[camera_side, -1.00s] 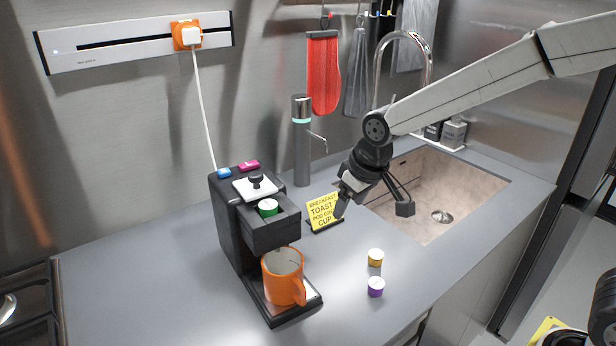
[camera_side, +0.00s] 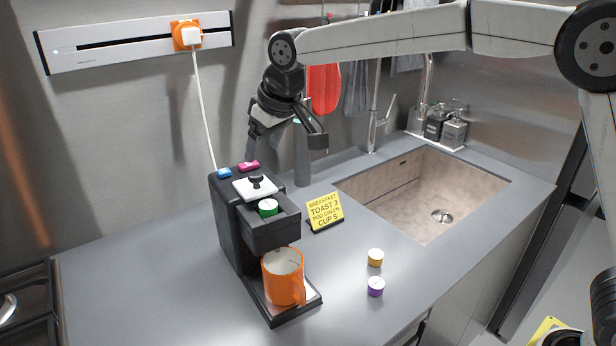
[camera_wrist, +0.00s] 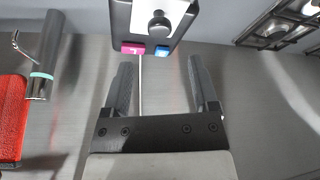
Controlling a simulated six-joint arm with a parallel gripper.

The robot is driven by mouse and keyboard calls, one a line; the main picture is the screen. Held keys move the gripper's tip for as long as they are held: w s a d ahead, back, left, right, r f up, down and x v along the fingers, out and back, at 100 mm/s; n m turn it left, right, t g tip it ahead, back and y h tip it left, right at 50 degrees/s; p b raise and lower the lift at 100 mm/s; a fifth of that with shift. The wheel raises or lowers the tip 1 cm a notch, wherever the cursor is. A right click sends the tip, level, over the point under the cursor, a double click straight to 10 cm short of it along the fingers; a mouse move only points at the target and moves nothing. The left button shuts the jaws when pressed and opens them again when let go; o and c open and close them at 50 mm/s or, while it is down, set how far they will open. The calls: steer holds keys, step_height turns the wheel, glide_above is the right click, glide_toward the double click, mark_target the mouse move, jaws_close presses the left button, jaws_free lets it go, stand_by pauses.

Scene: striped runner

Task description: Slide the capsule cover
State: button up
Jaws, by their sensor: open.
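The black coffee machine (camera_side: 228,225) stands on the counter. Its capsule cover (camera_side: 246,189) is a pale plate with a black knob on top, set back from a green capsule (camera_side: 268,208) that shows in the front opening. The cover also shows at the top of the wrist view (camera_wrist: 178,14), knob included. My gripper (camera_side: 288,138) is open and empty, in the air above and behind the machine. In the wrist view its two fingers (camera_wrist: 163,82) are spread, pointing toward the machine's rear edge, and touch nothing.
A pink button (camera_side: 248,166) and a blue button (camera_side: 224,173) sit at the machine's rear. An orange mug (camera_side: 284,280) stands under the spout. A yellow sign (camera_side: 324,211), gold pod (camera_side: 375,257) and purple pod (camera_side: 376,287) are to the right. A cylinder (camera_side: 302,165) stands behind.

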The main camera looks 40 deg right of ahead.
mark_target(255, 174)
steer(key=shift+f, duration=0.15)
steer(key=shift+x, duration=3.8)
steer(key=shift+w, duration=0.1)
jaws_close()
